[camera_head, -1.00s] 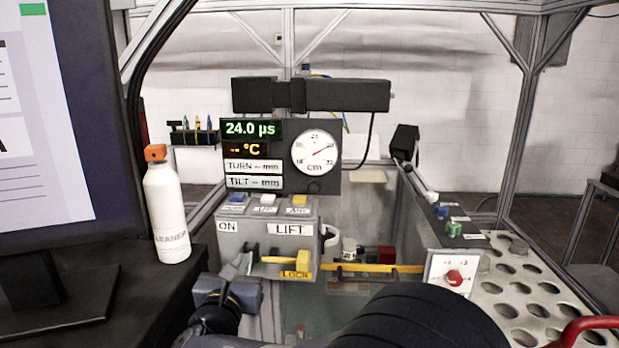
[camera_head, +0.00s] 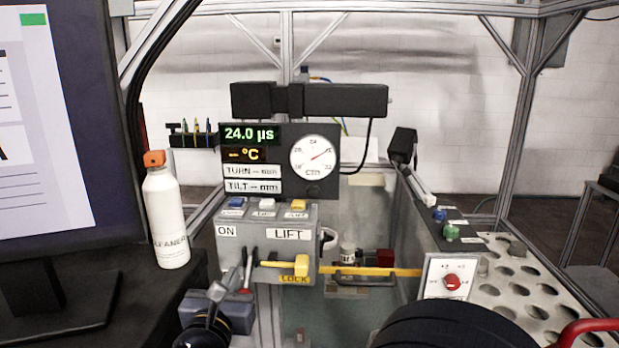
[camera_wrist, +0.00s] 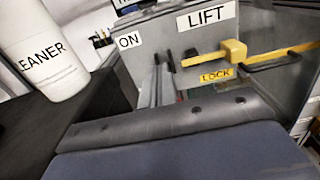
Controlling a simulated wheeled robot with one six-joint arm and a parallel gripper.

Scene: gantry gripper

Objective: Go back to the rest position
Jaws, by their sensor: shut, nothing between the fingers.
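My gripper (camera_head: 246,262) is at the lower left of the head view, in front of the grey control box (camera_head: 229,246). Its narrow dark fingers are together and hold nothing. In the wrist view the fingers (camera_wrist: 162,72) point at the box, left of the yellow LOCK handle (camera_wrist: 215,55). The handle also shows in the head view (camera_head: 290,268). The fingers look apart from the handle, but their exact gap to the box cannot be told. My dark arm link covers the bottom right of the head view.
A white cleaner bottle (camera_head: 166,218) with an orange cap stands on the black desk at left, near my wrist. At right are a red-knob panel (camera_head: 451,279) and a perforated plate (camera_head: 520,290). A yellow bar (camera_head: 385,271) crosses the tank.

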